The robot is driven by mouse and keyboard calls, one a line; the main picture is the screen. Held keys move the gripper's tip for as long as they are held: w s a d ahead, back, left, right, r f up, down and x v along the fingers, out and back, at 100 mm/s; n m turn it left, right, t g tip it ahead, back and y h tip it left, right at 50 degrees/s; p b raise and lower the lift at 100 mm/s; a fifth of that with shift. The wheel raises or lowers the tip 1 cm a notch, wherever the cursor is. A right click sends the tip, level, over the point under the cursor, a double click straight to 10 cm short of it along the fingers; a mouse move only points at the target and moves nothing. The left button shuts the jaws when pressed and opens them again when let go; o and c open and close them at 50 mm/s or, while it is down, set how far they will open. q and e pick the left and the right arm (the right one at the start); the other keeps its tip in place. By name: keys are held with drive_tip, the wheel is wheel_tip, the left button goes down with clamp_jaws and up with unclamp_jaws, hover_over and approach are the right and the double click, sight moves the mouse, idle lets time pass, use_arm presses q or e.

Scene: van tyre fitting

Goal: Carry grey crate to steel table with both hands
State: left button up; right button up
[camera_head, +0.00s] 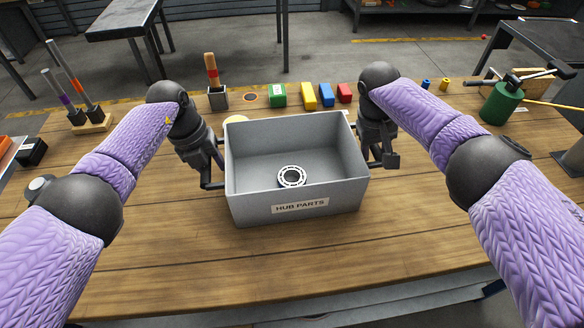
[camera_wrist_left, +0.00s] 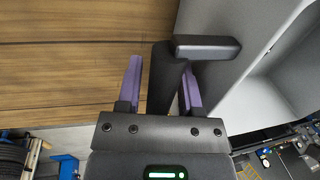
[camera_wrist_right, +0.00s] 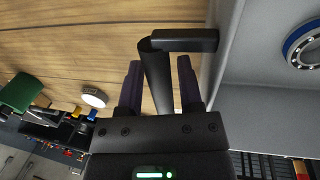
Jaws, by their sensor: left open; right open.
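The grey crate (camera_head: 300,209), labelled HUB PARTS, stands upright on the wooden workbench in the head view, with a bearing ring (camera_head: 291,177) inside. My left gripper (camera_wrist_left: 161,88) is open at the crate's left side, its fingers on either side of the dark left handle (camera_wrist_left: 207,47). My right gripper (camera_wrist_right: 158,87) is open at the right side, its fingers on either side of the right handle (camera_wrist_right: 185,40). Whether the fingers touch the handles I cannot tell. A metal-legged table (camera_head: 122,18) stands at the back left; another dark-topped table (camera_head: 548,38) is at the back right.
Behind the crate on the workbench (camera_head: 160,255) are a brush in a holder (camera_head: 217,97) and green (camera_head: 277,95), yellow (camera_head: 309,95), red and blue blocks. A green canister (camera_head: 501,103) stands right, a rod stand (camera_head: 92,122) left. The bench front is clear.

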use_arm(q)
clamp_jaws()
use_arm(e)
clamp_jaws()
use_arm(q)
drive_tip(key=shift+w, duration=0.1)
idle(1.0)
